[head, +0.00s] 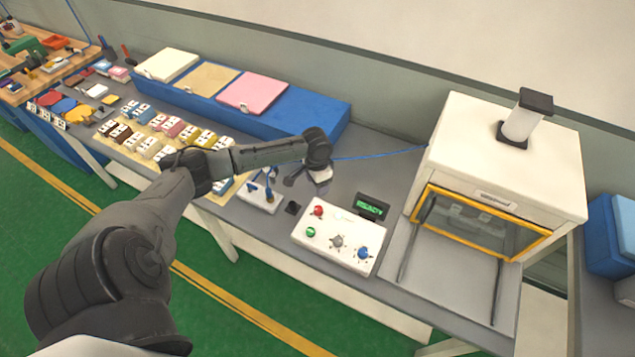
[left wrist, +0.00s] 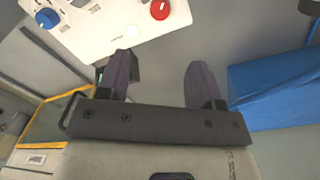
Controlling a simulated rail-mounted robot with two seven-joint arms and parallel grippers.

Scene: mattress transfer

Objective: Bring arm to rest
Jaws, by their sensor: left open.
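My left arm (head: 150,230) reaches in from the left across the grey worktable (head: 375,160). Its left gripper (head: 294,179) is over the table, between the blue case and the white control panel (head: 338,237). In the left wrist view the two dark fingers of the left gripper (left wrist: 160,76) stand apart with nothing between them. The control panel (left wrist: 110,22) shows beyond the fingers, with its red and blue knobs. My right gripper is not in view.
A white machine (head: 510,150) with a yellow-framed window stands on the right. A long blue case (head: 310,115) lies along the wall. Coloured blocks (head: 165,130) in rows sit left of the arm. A small display (head: 371,206) is behind the panel. Green floor (head: 70,200) lies in front.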

